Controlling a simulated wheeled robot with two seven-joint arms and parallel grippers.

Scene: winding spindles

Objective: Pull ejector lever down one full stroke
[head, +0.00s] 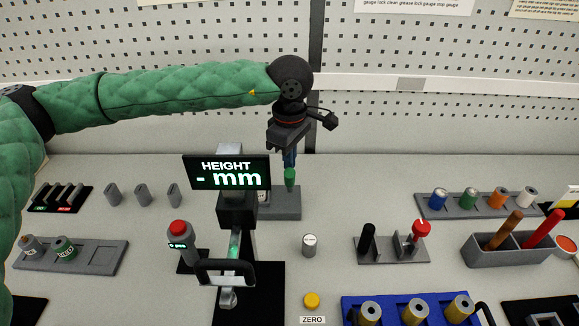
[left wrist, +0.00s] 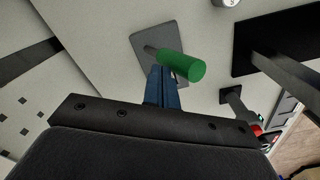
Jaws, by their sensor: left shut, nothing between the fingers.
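A green-handled lever, which I take for the ejector lever, stands at the back of the bench; its green grip (head: 290,177) is just below my left gripper. My left gripper (head: 290,165) points down, with its blue fingers shut and nothing between them. In the left wrist view the green grip (left wrist: 182,66) sticks out from a grey plate (left wrist: 148,35), right beside the shut blue fingertips (left wrist: 164,72). I cannot tell whether the fingertips touch the grip. The height display partly hides the lever's grey base (head: 283,204). My right gripper is not in view.
The height gauge with its display (head: 227,173) and black handle (head: 225,268) stands in front. A red-knobbed fixture (head: 420,230), a grey bin (head: 500,250) and a blue tray (head: 390,300) are to the right. A perforated wall (head: 200,50) closes off the back.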

